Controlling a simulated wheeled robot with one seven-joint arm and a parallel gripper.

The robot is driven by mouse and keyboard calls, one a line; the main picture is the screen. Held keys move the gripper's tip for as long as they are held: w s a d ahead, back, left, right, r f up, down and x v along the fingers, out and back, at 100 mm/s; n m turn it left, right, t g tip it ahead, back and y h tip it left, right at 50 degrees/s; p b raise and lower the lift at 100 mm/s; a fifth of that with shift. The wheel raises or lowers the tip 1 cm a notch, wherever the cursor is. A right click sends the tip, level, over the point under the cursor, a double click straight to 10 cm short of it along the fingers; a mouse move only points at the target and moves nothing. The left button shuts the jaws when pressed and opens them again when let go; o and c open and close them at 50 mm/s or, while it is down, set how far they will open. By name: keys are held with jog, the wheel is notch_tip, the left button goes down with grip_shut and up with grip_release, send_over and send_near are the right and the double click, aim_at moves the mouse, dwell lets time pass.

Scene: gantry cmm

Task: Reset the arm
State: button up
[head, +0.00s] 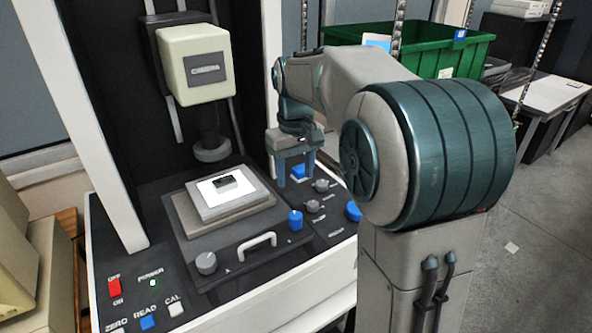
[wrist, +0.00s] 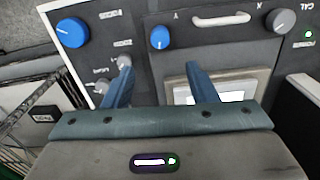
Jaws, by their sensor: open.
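My gripper (head: 294,172) hangs from my arm above the right side of the machine's control deck, pointing down. Its two blue fingers are apart with nothing between them. In the wrist view my gripper (wrist: 158,85) also shows open, with the deck below its fingers. My arm reaches in from the right of the head view and hides part of what lies behind it.
The measuring machine has a cream head (head: 195,65) above a lit stage (head: 205,213) bearing a small dark block (head: 224,184). Near my gripper are a blue knob (head: 295,220), grey knobs and a white handle (head: 257,244). A green crate (head: 460,50) stands behind my arm.

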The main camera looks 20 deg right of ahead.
jog(key=s+f+m+t, duration=0.1)
jog(key=s+f, duration=0.2)
jog(key=s, duration=0.7)
jog(key=s+f+m+t, duration=0.1)
jog(key=s+f+t, duration=0.1)
jog(key=s, duration=0.9)
jog(key=shift+f+m, duration=0.4)
jog(key=shift+f, duration=0.4)
jog(key=shift+d, duration=0.1)
jog(key=c, duration=0.3)
jog(key=shift+c, duration=0.2)
